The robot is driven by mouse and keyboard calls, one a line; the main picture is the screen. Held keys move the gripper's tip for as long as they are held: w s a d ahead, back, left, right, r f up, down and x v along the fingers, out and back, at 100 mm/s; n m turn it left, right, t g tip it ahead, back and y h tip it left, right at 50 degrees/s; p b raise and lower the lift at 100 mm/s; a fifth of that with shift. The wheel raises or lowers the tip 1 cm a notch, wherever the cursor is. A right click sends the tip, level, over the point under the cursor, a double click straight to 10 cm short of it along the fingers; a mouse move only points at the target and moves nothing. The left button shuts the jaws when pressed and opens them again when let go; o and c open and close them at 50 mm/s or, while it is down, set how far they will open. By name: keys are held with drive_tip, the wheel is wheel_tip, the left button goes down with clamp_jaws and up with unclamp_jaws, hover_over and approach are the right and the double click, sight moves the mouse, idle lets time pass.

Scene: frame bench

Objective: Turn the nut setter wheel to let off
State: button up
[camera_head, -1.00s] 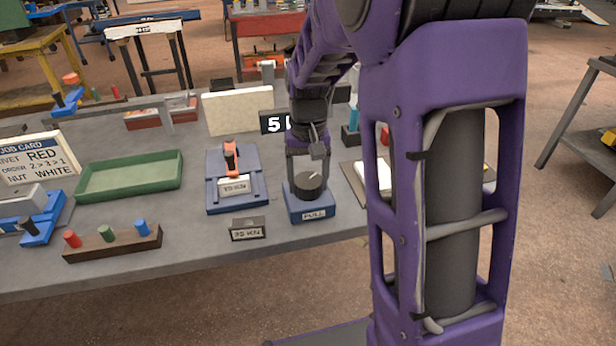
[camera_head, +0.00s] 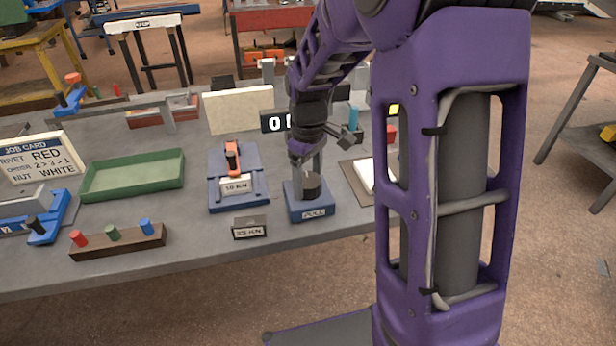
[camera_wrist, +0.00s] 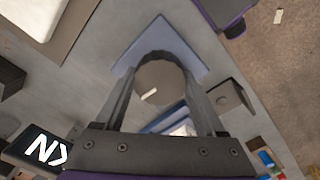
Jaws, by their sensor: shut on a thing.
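The nut setter wheel is a dark round knob (camera_head: 313,188) on a blue base (camera_head: 311,213) with a label reading PULL. In the wrist view the knob (camera_wrist: 163,82) sits between the two fingers of my gripper (camera_wrist: 161,100), with a short white mark on its top. My gripper (camera_head: 306,165) comes down on the knob from above and is shut on it.
A blue fixture (camera_head: 237,188) with an orange lever and a 10 KN tag stands just left. A 25 KN block (camera_head: 249,228) is in front. A green tray (camera_head: 130,176), a peg rack (camera_head: 118,241) and a job card (camera_head: 42,158) lie further left.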

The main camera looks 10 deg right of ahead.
sight(308, 180)
drive_tip(key=shift+n, duration=0.6)
drive_tip(key=o, duration=1.3)
wheel_tip(308, 180, up, 18)
drive_tip(key=shift+f+p, duration=0.25)
drive_tip(key=shift+p, duration=1)
